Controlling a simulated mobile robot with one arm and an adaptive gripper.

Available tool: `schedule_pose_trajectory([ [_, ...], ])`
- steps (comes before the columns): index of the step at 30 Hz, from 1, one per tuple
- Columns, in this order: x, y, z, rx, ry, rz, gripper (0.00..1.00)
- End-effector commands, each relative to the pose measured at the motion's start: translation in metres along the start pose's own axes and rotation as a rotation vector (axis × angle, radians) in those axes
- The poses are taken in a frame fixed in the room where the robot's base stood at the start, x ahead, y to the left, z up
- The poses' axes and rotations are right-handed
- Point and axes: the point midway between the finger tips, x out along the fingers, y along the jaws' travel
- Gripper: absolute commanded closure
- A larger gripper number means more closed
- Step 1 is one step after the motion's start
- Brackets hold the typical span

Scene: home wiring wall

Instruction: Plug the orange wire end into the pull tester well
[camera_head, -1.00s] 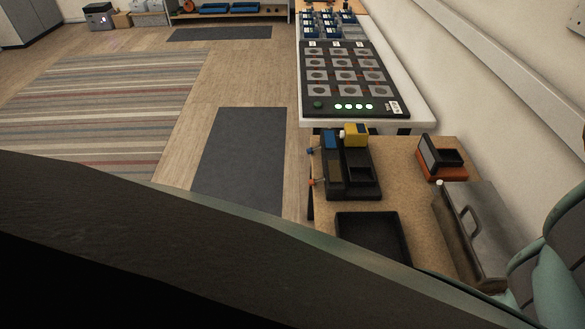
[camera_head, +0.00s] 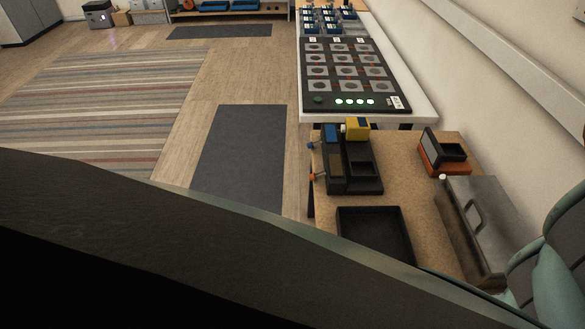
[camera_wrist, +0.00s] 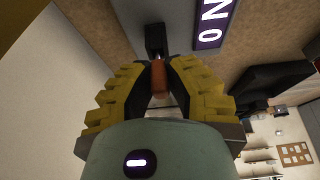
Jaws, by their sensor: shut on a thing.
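In the wrist view, my gripper (camera_wrist: 158,72) has its yellow, ridged fingers closed on a small orange piece (camera_wrist: 158,80), seemingly the orange wire end. A black block (camera_wrist: 155,40) lies just beyond the fingertips, in line with the piece; I cannot tell whether they touch. In the head view, a black fixture (camera_head: 366,182) stands on the bench, with a yellow block (camera_head: 357,129) at its far end and blue and orange bits at its left side. An orange-based unit with a dark well (camera_head: 446,152) stands to its right. I cannot tell which is the tester. My gripper is hidden there.
A black tray (camera_head: 375,238) lies on the wooden bench (camera_head: 400,200) in front of the fixture. A grey metal box with a handle (camera_head: 478,222) stands at the right, near the wall. A white table with a black panel (camera_head: 358,75) lies beyond. Floor is open at left.

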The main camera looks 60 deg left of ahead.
Motion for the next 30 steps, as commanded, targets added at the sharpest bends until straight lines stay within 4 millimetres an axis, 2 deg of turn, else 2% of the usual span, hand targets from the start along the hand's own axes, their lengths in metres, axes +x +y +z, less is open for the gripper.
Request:
schedule_pose_trajectory([
  [11,0.0093,0.0000,0.0038,0.000,0.000,0.000,1.00],
  [12,0.0080,0.0001,0.0033,0.000,0.000,0.000,0.80],
  [20,0.0079,0.0000,0.0033,0.000,0.000,0.000,0.54],
  [30,0.0029,0.0009,0.0033,0.002,0.002,0.003,0.54],
])
